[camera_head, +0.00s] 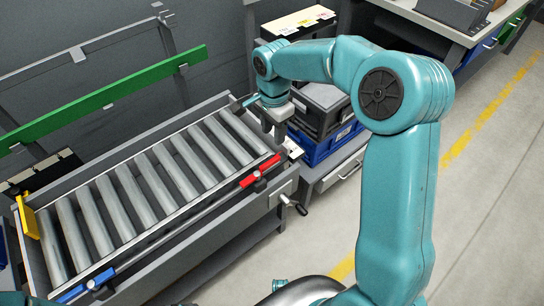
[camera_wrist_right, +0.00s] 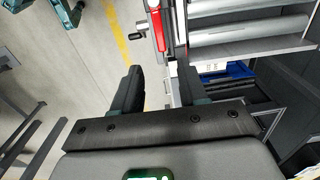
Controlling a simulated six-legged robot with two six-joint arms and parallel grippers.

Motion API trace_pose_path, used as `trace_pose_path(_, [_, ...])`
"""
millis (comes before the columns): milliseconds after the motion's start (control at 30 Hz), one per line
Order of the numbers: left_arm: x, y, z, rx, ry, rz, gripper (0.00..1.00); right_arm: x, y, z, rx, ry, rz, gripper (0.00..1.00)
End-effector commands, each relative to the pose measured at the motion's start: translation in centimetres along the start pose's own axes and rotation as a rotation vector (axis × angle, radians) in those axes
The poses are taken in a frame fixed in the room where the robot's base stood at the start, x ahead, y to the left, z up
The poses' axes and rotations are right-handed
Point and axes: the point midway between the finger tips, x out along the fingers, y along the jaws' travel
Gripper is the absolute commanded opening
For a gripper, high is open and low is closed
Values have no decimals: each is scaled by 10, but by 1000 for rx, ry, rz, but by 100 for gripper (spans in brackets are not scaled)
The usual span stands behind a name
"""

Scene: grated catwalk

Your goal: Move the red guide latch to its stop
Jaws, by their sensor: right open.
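The red guide latch (camera_head: 260,170) sits on the dark guide rail along the near side of the roller conveyor (camera_head: 150,185), close to the rail's right end. The red latch also shows at the top of the right wrist view (camera_wrist_right: 156,26). My right gripper (camera_head: 274,122) hangs over the right end of the conveyor, beyond the latch and apart from it. In the right wrist view its two dark fingers (camera_wrist_right: 160,78) are spread with nothing between them. My left gripper is not in view. The latch's stop cannot be made out clearly.
A blue piece (camera_head: 88,284) is on the left part of the rail. A black-handled crank (camera_head: 294,205) sticks out at the conveyor's right corner. A yellow plate (camera_head: 27,217) stands at the left end. A green bar (camera_head: 110,96) runs behind. Blue and dark crates (camera_head: 328,143) stand right of the conveyor.

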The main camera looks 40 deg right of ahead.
Motion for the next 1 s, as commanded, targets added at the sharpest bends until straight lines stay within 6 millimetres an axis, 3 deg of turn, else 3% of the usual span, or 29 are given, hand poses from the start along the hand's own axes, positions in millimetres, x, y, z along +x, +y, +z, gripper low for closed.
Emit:
trace_pose_path(33, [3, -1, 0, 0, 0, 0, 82, 16, 1, 0, 0, -1, 6, 43])
trace_pose_path(200, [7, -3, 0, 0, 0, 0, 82, 57, 0, 1, 0, -1, 6, 43])
trace_pose_path(400, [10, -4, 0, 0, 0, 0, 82, 94, -1, 1, 1, -1, 4, 43])
trace_pose_path(600, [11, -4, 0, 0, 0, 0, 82, 111, -3, 1, 1, 0, 1, 43])
trace_pose_path(900, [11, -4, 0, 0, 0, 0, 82, 113, -3, 1, 1, 0, 0, 43])
trace_pose_path(1000, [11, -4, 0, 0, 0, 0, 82, 113, -3, 1, 1, 0, 0, 10])
